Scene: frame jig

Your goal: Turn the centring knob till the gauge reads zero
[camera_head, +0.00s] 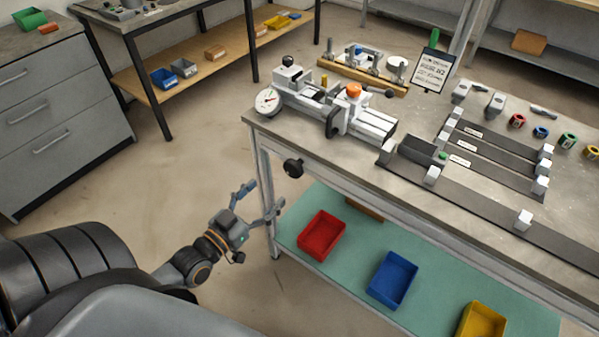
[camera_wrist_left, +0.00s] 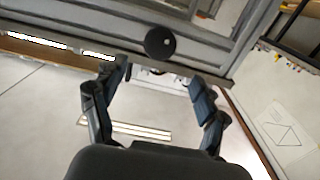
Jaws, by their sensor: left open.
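A jig (camera_head: 372,125) with a round white dial gauge (camera_head: 267,101) at its left end stands on the bench's far left corner. The gauge reading is too small to tell. A round black knob (camera_head: 293,167) sits at the bench's front edge, below the jig. It also shows in the left wrist view (camera_wrist_left: 160,43), just above the gap between the fingertips. My left gripper (camera_head: 262,197) is open and empty, left of and below the knob, apart from it. Both its fingers show in the left wrist view (camera_wrist_left: 158,76). My right gripper is not in view.
The grey bench top (camera_head: 420,207) carries long bars with white blocks, a small sign (camera_head: 432,70) and several coloured rings. Its lower shelf holds a red bin (camera_head: 321,235), a blue bin (camera_head: 392,279) and a yellow bin (camera_head: 481,321). The floor on the left is clear.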

